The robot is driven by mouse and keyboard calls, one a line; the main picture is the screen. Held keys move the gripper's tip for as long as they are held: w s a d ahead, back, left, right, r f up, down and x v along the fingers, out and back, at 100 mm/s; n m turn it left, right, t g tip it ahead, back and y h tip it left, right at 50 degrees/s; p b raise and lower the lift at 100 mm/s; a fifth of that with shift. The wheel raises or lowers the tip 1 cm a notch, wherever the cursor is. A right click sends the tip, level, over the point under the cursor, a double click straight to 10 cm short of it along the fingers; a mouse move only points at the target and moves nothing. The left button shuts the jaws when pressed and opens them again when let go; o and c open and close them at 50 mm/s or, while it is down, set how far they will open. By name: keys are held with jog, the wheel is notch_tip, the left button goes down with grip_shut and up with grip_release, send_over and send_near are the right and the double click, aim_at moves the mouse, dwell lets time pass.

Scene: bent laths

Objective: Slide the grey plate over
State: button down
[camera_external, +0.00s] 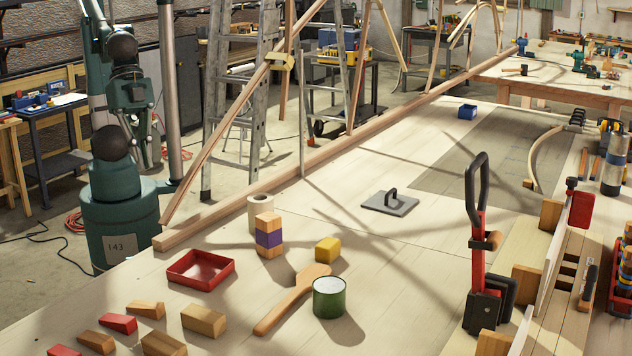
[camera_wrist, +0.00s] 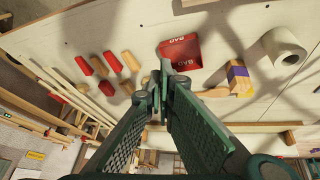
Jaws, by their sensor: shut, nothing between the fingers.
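The grey plate (camera_external: 402,207) lies flat on the pale tabletop near the middle of the external view, with a black handle (camera_external: 391,196) standing up from it. It does not show in the wrist view. My gripper (camera_wrist: 158,88) shows in the wrist view with its green fingers together at the tips and nothing between them. It is seen over the table end with the red tray and wooden blocks, away from the plate. I cannot make out the fingertips in the external view.
A red tray (camera_external: 201,267), a striped block stack (camera_external: 269,235), a yellow block (camera_external: 328,249), a wooden paddle (camera_external: 290,301) and a green tin (camera_external: 329,299) stand nearer than the plate. A red-and-black clamp (camera_external: 479,250) stands to the right. The tabletop around the plate is clear.

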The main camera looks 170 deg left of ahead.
jog(key=w+a+r+n+g+p, duration=0.2)
jog(key=w+a+n+p, duration=0.15)
jog(key=a, duration=1.25)
jog(key=w+a+r+n+g+p, duration=0.15)
jog(key=a+n, duration=0.35)
jog(key=a, duration=1.1)
jog(key=s+a+f+n+p, duration=0.2)
jog(key=a+n, duration=0.1)
jog(key=a, duration=1)
jog(key=s+a+f+n+p, duration=0.1)
jog(key=s+a+f+n, duration=0.1)
jog(key=s+a, duration=0.35)
jog(key=s+a+f+n+g+p, duration=0.1)
jog(key=s+a+f, duration=0.1)
jog(key=a, duration=0.6)
jog(key=s+a+f+n+p, duration=0.1)
jog(key=s+a+f+n, duration=0.15)
jog(key=a, duration=0.45)
jog(key=s+a+f+n+p, duration=0.1)
jog(key=s+a+f+n, duration=0.1)
jog(key=s+a+f, duration=0.2)
jog(key=s+a+f+n+h+p, duration=0.1)
jog(key=s+a+f, duration=0.3)
jog(key=s+a, duration=0.6)
jog(key=s+g, duration=0.1)
jog(key=s, duration=0.2)
jog(key=shift+s+a+f+n+h, duration=0.2)
jog(key=shift+s+a+n+h, duration=0.1)
jog(key=shift+s+a+n, duration=0.1)
